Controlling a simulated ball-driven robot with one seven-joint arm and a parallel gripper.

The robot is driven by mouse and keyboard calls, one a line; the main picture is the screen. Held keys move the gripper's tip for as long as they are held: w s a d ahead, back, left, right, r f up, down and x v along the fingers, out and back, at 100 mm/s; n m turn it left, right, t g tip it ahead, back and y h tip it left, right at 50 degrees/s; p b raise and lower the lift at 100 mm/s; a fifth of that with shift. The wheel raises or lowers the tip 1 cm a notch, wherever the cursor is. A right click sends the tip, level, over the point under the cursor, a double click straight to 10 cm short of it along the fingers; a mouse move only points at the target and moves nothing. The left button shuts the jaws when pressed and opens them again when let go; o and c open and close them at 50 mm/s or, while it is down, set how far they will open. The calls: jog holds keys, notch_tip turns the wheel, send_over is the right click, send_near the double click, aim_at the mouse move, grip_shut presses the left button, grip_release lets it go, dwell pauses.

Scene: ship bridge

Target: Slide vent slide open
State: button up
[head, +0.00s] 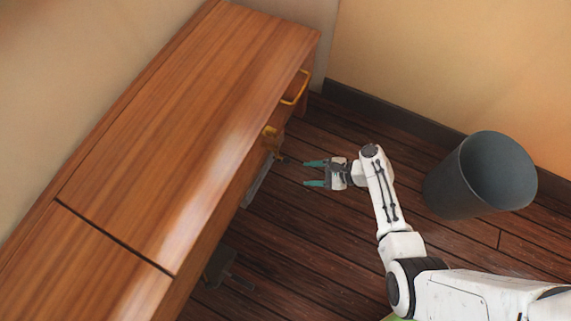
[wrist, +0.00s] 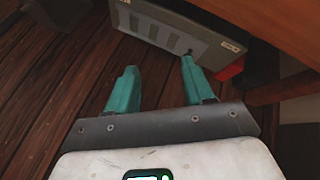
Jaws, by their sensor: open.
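A grey panel with a row of slots (wrist: 165,32), which looks like the vent slide, shows ahead of my fingers in the wrist view. A small dark knob or peg sits near its right part, close to my right fingertip. In the head view a narrow grey strip of what seems to be the same panel (head: 257,184) shows below the cabinet edge; the rest is hidden. My gripper (head: 309,174) is open and empty, to the right of the cabinet front, with its fingers pointing at it. Its teal fingers (wrist: 158,66) also show in the wrist view. I cannot tell whether they touch anything.
The wooden cabinet (head: 200,110) fills the left, with a brass handle (head: 295,88) and a brass fitting (head: 270,131) on its front. A dark grey fixture (head: 220,267) sticks out lower down. A grey bin (head: 480,177) stands right of my arm. Floor between is clear.

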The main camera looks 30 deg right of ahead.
jog(key=w+d+f+m+t+b, duration=0.25)
jog(key=w+f+m+b, duration=0.2)
jog(key=f+m, duration=0.3)
jog(key=w+a+f+h+b, duration=0.1)
jog(key=w+a+f+b, duration=0.3)
jog(key=w+a+b, duration=0.1)
jog(key=w+t+b, duration=0.1)
jog(key=w, duration=0.1)
jog(key=shift+w+a+f, duration=0.3)
jog(key=shift+a+f, duration=0.05)
jog(key=shift+a, duration=0.05)
jog(key=shift+c, duration=0.5)
grip_shut()
